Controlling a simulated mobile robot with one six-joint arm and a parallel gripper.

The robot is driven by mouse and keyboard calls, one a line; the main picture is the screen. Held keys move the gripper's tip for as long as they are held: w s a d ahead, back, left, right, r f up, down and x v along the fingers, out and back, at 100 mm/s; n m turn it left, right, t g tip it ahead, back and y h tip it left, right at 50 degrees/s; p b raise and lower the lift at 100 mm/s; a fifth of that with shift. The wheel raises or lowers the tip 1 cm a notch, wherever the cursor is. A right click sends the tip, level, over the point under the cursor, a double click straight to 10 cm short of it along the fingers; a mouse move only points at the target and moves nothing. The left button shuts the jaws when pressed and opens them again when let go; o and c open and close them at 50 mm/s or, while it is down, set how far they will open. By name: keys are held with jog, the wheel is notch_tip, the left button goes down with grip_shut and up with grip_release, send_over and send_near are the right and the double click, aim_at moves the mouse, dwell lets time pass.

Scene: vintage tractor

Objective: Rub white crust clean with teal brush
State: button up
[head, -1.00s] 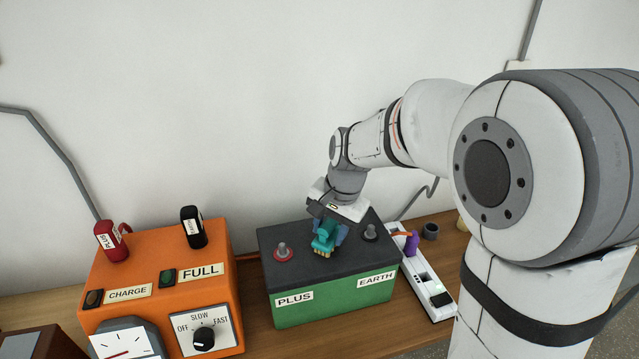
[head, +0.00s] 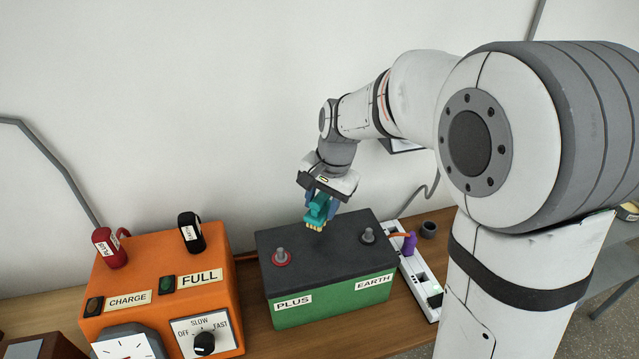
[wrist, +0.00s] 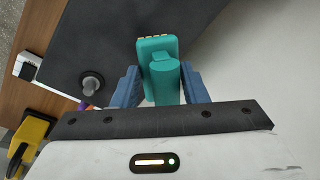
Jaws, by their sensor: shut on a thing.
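My gripper (head: 320,203) is shut on the teal brush (head: 317,213) and holds it above the battery's dark top (head: 330,238). The brush's pale bristles point down and look clear of the top. The wrist view shows the brush (wrist: 163,75) between the blue fingers (wrist: 160,90). The green-sided battery (head: 330,298) has a grey PLUS post (head: 281,254) with a red ring and a grey EARTH post (head: 368,235) with a dark ring. A post also shows in the wrist view (wrist: 92,86). I make out no white crust on either post.
An orange charger (head: 165,290) with red (head: 109,248) and black (head: 190,228) clamps stands left of the battery. A white power strip (head: 417,278) with a purple plug (head: 409,243) lies to its right.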

jog(key=shift+s+r+p, duration=0.1)
jog(key=shift+r+p, duration=0.85)
jog(key=shift+r, duration=0.75)
jog(key=shift+f, duration=0.15)
